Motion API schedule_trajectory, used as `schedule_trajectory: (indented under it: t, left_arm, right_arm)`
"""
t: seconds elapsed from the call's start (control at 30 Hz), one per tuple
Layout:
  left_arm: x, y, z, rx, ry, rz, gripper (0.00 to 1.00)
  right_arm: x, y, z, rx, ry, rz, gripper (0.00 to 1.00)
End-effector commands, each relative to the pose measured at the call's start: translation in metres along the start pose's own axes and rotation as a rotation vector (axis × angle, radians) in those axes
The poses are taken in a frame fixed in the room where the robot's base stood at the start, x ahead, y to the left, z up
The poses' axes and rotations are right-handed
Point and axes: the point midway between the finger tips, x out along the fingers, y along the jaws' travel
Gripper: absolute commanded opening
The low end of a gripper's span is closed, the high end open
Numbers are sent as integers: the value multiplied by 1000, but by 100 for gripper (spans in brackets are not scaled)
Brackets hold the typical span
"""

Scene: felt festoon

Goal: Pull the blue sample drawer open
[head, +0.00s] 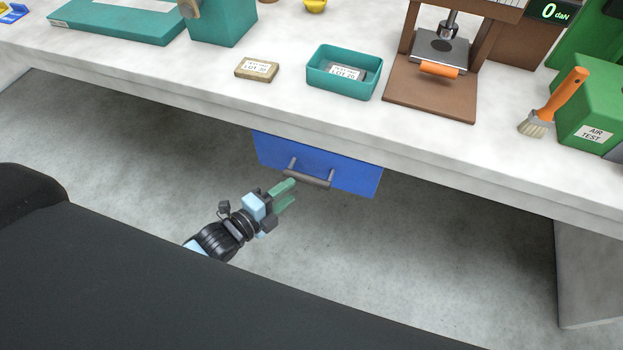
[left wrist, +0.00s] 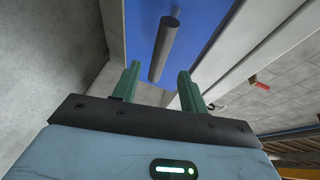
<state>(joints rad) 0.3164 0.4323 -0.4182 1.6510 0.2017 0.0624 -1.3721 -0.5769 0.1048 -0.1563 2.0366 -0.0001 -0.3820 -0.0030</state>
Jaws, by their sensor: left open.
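The blue sample drawer (head: 345,171) sits under the front edge of the white bench, and its front looks flush below the top. A grey bar handle (head: 307,178) stands out from it on two posts. My left gripper (head: 289,191) is open just in front of the handle, with its green fingers pointing at it. In the left wrist view the handle (left wrist: 164,48) lies between and beyond the two fingertips (left wrist: 160,80), with the blue drawer front (left wrist: 200,30) behind it. I see no grip on the handle. My right gripper is not in view.
The bench top (head: 200,75) overhangs the drawer. On it stand a teal tray (head: 343,88), a labelled block (head: 257,69), a brown press stand (head: 430,98), a brush (head: 555,103) and a green box (head: 590,115). The floor (head: 430,250) before the drawer is clear.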

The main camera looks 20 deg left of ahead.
Motion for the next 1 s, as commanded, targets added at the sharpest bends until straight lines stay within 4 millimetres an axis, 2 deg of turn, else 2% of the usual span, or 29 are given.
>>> schedule_trajectory:
  t: [0.13, 0.4, 0.6, 1.0]
  left_arm:
    - [12, 0, 0, -2, 0, -1, 43]
    - [51, 0, 0, -2, -1, -1, 43]
    - [71, 1, 0, -2, -1, 1, 43]
    - [77, 0, 0, -3, 0, 1, 42]
  right_arm:
    - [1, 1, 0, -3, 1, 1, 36]
    - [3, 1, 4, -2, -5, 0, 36]
    - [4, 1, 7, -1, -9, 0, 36]
    - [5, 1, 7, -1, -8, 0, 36]
